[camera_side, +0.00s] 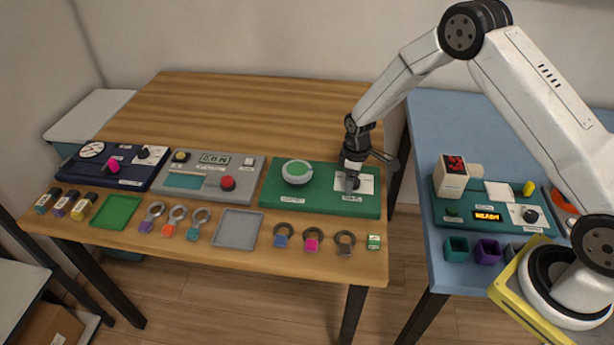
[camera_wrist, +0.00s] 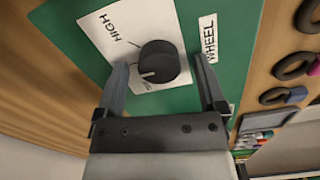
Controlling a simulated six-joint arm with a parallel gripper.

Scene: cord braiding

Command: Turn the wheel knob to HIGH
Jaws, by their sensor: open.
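The wheel knob (camera_wrist: 158,62) is a black round dial on a white plate (camera_wrist: 108,35) in the wrist view. Its white mark points to the lower left, toward a small label I cannot read, and away from the HIGH label (camera_wrist: 117,26). A WHEEL label (camera_wrist: 208,38) is at the right. My gripper (camera_wrist: 162,63) is open, with one finger on each side of the knob; gaps show between the fingers and the knob. In the side view my gripper (camera_side: 352,184) points down over the plate at the right of the green panel (camera_side: 272,196) and hides most of the knob.
A grey panel (camera_side: 248,182) and a dark blue panel (camera_side: 70,166) stand further left. Rings, trays and small containers line the front edge. The wooden table (camera_side: 240,100) is clear behind.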

